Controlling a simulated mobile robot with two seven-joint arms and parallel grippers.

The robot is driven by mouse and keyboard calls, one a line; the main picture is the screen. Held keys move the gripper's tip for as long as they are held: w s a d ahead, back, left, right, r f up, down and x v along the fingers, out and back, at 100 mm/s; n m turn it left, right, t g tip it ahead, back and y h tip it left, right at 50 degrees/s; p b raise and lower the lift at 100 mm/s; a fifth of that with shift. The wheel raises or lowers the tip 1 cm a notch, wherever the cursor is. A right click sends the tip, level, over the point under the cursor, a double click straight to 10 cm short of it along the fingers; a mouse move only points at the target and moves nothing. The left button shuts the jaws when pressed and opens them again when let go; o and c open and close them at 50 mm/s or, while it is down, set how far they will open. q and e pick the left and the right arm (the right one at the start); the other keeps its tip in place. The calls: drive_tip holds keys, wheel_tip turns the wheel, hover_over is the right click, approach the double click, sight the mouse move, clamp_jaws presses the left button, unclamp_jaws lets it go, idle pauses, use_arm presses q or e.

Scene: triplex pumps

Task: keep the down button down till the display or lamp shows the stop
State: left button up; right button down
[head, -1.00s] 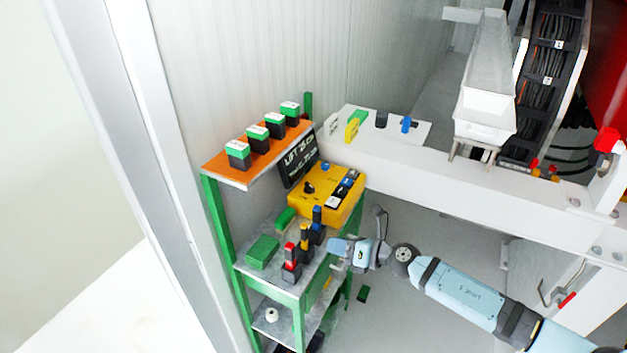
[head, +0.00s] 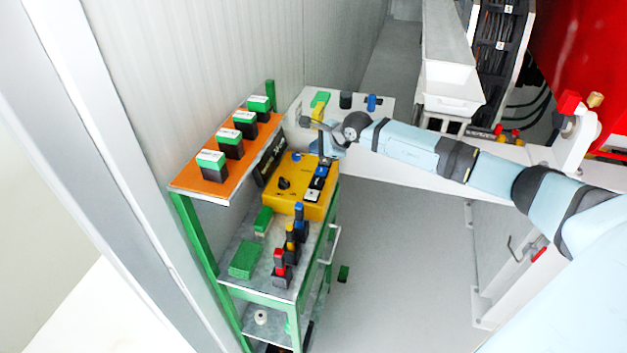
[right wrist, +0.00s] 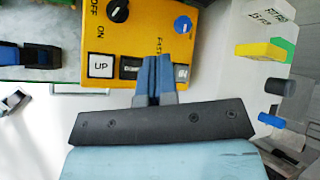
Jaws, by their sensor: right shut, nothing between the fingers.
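The yellow control box (head: 297,180) stands on the green shelf cart, with a row of buttons along its right side. In the right wrist view, a white button marked UP (right wrist: 100,66) and a dark button (right wrist: 130,67), its lettering partly covered, sit on the box (right wrist: 140,25). My right gripper (head: 324,146) is shut and empty at the box's far right corner. In the wrist view its fingertips (right wrist: 158,60) overlap the button row right of the dark button; contact cannot be told. The black display (head: 269,161) behind the box is too blurred to read. My left gripper is not in view.
An orange shelf (head: 228,157) with several green-topped dark blocks stands left of the box. Red, yellow and blue-topped pieces (head: 290,242) stand on the tier in front. A white ledge (head: 390,105) lies beyond; the floor to the right is open.

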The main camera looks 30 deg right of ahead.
drive_tip(key=b, duration=0.4)
hover_over(316, 182)
wheel_tip(316, 182, down, 8)
drive_tip(key=shift+r, duration=0.25)
drive_tip(key=shift+f+b, duration=0.35)
drive_tip(key=shift+f, duration=0.4)
idle(0.9)
idle(0.4)
